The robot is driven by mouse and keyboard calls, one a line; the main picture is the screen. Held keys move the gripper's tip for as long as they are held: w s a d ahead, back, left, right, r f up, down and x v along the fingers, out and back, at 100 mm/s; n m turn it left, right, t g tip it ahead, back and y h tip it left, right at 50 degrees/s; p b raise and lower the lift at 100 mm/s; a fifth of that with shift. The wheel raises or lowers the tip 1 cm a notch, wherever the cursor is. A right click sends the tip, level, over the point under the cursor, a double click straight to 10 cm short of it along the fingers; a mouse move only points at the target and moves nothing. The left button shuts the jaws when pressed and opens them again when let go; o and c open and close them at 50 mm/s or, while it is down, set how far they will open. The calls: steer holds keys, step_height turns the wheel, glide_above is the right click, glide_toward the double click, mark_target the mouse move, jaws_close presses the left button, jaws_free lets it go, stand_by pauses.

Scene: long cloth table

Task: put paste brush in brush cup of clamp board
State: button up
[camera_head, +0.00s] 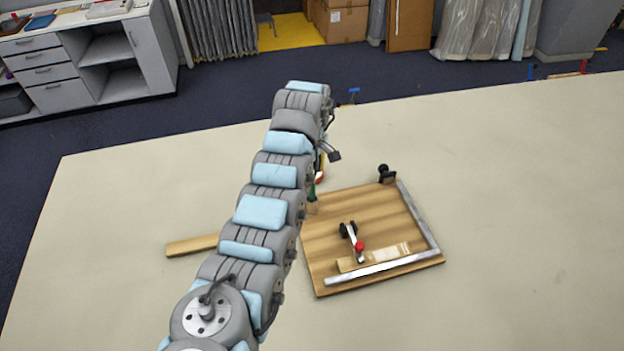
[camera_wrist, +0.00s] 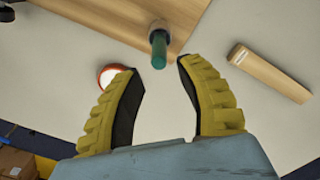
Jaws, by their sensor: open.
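The clamp board (camera_head: 335,225) is a wooden board with metal rails, lying right of my arm in the head view; its wooden edge shows at the top of the wrist view (camera_wrist: 115,18). A green cylinder (camera_wrist: 158,48) with a grey collar stands out by the board edge, ahead of the gap between my fingertips. It may be the brush handle or the cup; I cannot tell which. A red-rimmed white round thing (camera_wrist: 110,75) is partly hidden behind the left finger. My gripper (camera_wrist: 158,70) is open, with nothing between its yellow-backed fingers. My arm hides it in the head view.
A loose wooden strip (camera_head: 192,245) lies left of my arm, and shows at right in the wrist view (camera_wrist: 270,73). A red-tipped clamp (camera_head: 355,241) and a black knob (camera_head: 385,174) rise from the board. The table (camera_head: 520,220) is clear to the right.

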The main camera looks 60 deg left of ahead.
steer(key=shift+r+b, duration=0.3)
steer(key=shift+r, duration=2.25)
